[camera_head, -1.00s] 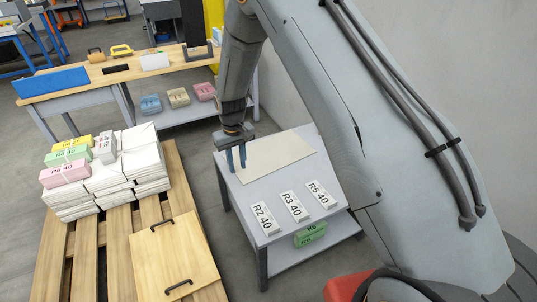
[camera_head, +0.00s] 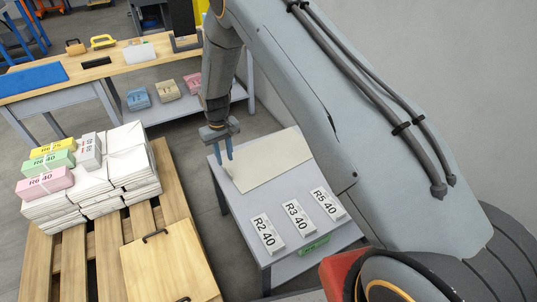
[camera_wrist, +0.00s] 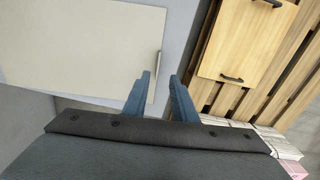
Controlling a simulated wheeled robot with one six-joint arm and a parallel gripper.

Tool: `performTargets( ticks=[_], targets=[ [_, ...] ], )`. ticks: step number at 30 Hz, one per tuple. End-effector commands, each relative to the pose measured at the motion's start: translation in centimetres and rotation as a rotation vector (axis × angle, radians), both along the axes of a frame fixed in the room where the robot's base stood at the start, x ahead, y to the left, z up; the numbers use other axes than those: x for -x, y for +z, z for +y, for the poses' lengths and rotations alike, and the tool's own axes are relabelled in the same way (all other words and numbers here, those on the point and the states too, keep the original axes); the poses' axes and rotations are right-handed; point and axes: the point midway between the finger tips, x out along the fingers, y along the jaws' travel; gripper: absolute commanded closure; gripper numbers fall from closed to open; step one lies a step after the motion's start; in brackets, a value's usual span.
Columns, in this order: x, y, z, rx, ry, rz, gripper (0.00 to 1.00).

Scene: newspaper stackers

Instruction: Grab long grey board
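A flat pale grey-beige board (camera_head: 272,163) lies on the top of the small grey table. In the wrist view the board (camera_wrist: 80,45) fills the upper left, and a narrow light strip stands out at its right edge. My gripper (camera_head: 225,160) points down at the board's left edge in the head view. Its two blue fingers (camera_wrist: 160,78) are apart with nothing held between them. In the wrist view the board's edge appears in line with the gap between the fingertips. I cannot tell whether a finger touches the board.
The small table (camera_head: 240,225) carries three labelled white blocks (camera_head: 299,217) in front of the board. A wooden pallet (camera_head: 105,250) with paper stacks (camera_head: 120,165) and a handled wooden board (camera_head: 165,260) stands left. A workbench (camera_head: 90,85) is behind, and a wall (camera_head: 400,60) is right.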

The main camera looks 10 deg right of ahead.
Motion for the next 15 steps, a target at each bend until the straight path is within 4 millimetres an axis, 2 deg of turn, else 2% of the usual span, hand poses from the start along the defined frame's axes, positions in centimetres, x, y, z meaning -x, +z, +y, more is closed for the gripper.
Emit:
performTargets(
  ticks=[8, 15],
  targets=[
    [0.1, -2.8, -0.1, 0.001, 0.001, 0.002, 0.75],
    [0.0, -6.1, -0.6, 0.001, 0.000, 0.003, 0.75]
  ],
)
